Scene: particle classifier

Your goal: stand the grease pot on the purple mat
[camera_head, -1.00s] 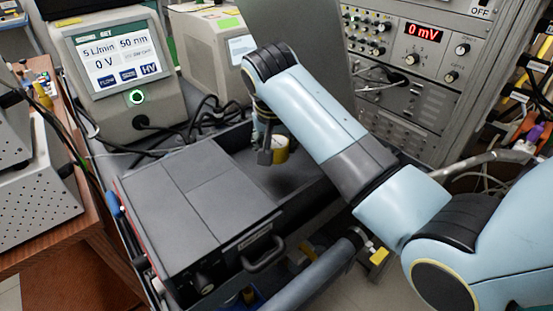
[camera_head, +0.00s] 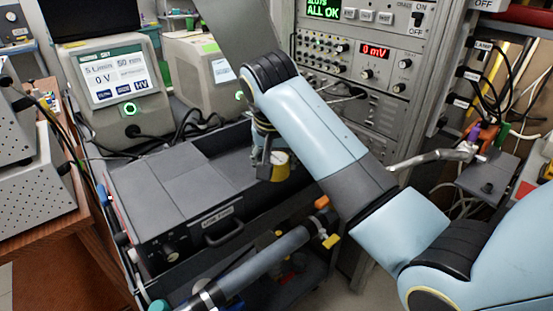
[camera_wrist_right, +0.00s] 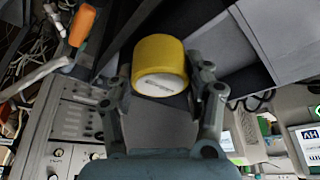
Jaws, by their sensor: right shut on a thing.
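The grease pot appears to be the small yellow round pot (camera_head: 281,166) with a pale end face. My right gripper (camera_head: 268,163) is shut on it, over the dark tray behind the grey box. In the right wrist view the pot (camera_wrist_right: 160,55) sits between the two fingers of the gripper (camera_wrist_right: 162,80), one on each side, its printed white end face towards the camera. I cannot tell whether the pot touches the tray. I do not see the purple mat. My left gripper is not in view.
A grey box (camera_head: 170,195) with a front handle stands left of the pot. A display unit (camera_head: 118,85) and a beige case (camera_head: 200,70) stand behind, with black cables (camera_head: 195,125) in front. An instrument rack (camera_head: 372,95) rises at the back right.

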